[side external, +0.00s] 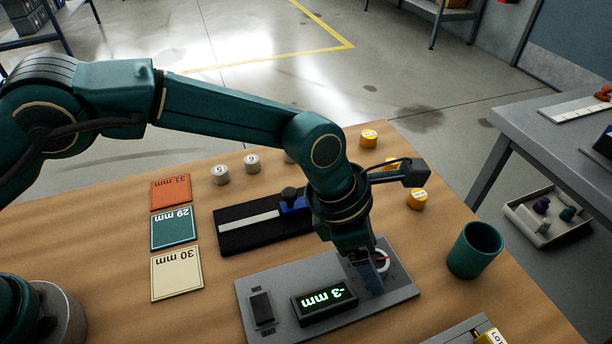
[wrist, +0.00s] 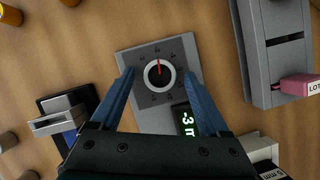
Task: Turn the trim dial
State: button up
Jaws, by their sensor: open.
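The trim dial (wrist: 160,75) is a round black knob with a white ring and a red pointer line, set on a grey panel (side external: 280,325). In the side external view the dial is mostly hidden behind my gripper (side external: 375,280); part of its white ring (side external: 383,262) shows. In the wrist view my gripper (wrist: 165,78) is open, its two blue fingers on either side of the dial with gaps between. The red line points toward the top of the picture. The display (side external: 324,300) on the panel reads -3 mm in green.
A teal cup (side external: 475,250) stands right of the panel. Behind it is a black slide fixture (side external: 250,228) with a blue block. Orange, teal and cream cards (side external: 177,273) lie left. Several white and yellow weights (side external: 368,138) stand at the back. A grey box with a pink tab (wrist: 298,86) is nearby.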

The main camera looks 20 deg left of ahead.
grip_shut()
jog(key=shift+m, duration=0.4)
jog(key=shift+w+m+g, duration=0.1)
jog(key=shift+m+g, duration=0.45)
jog(key=shift+m, duration=0.65)
jog(key=shift+w+m+g, duration=0.1)
jog(key=shift+m+g, duration=0.45)
jog(key=shift+m, duration=0.95)
grip_release()
